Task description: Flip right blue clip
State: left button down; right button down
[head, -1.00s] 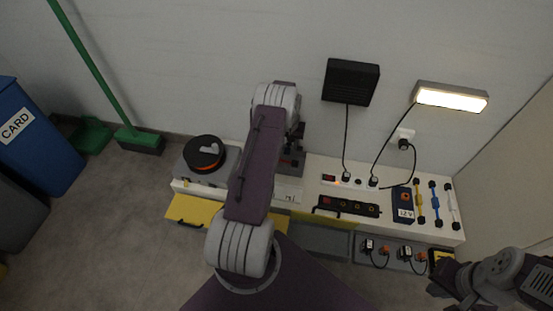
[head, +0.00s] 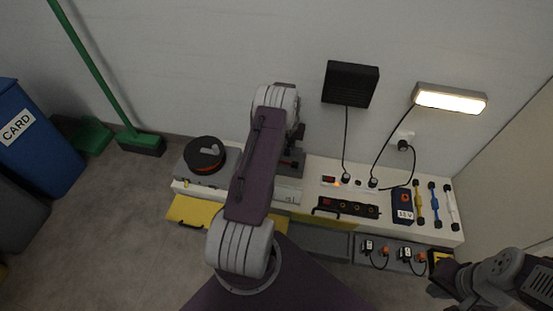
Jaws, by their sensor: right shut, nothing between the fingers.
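I cannot make out a part that is clearly a right blue clip. The blue pieces on the white bench are a blue bar with black ends (head: 434,204), between a yellow bar (head: 420,204) and a white bar (head: 451,207), and a blue box marked 12 V (head: 403,204). My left gripper (head: 293,160) is partly hidden behind my purple arm link, low over the bench by a dark grey part with red on it; its jaws are not clear. My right gripper (head: 438,287) is shut and empty at the lower right, in front of the bench's right end.
The white bench (head: 330,170) stands against the wall. It carries a black and orange reel (head: 205,156) and a black socket strip (head: 346,207). A grey tray (head: 345,246) with plugs and a yellow flap (head: 190,210) are along its front. A lit lamp (head: 450,98) hangs above.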

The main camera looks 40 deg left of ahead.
aim_at(287, 151)
pick_arm(q)
jog(key=shift+s+d+p, duration=0.15)
jog(key=shift+s+p, duration=0.1)
jog(key=shift+p, duration=0.05)
jog(key=shift+s+d+f+p, duration=0.35)
jog(key=shift+s+f+p, duration=0.1)
jog(key=shift+s, duration=0.15)
jog(key=shift+s+d+f+p, duration=0.3)
jog(key=shift+s+f+p, duration=0.1)
jog(key=shift+s, duration=0.2)
jog(key=shift+f, duration=0.1)
jog(key=shift+s+d+f+b, duration=0.15)
jog(key=shift+s+f, duration=0.1)
jog(key=shift+f, duration=0.2)
jog(key=shift+s+d+f+b, duration=0.1)
jog(key=shift+s+f+b, duration=0.1)
jog(key=shift+f, duration=0.25)
jog(key=c, duration=1.5)
grip_release()
jog(key=shift+w, duration=0.1)
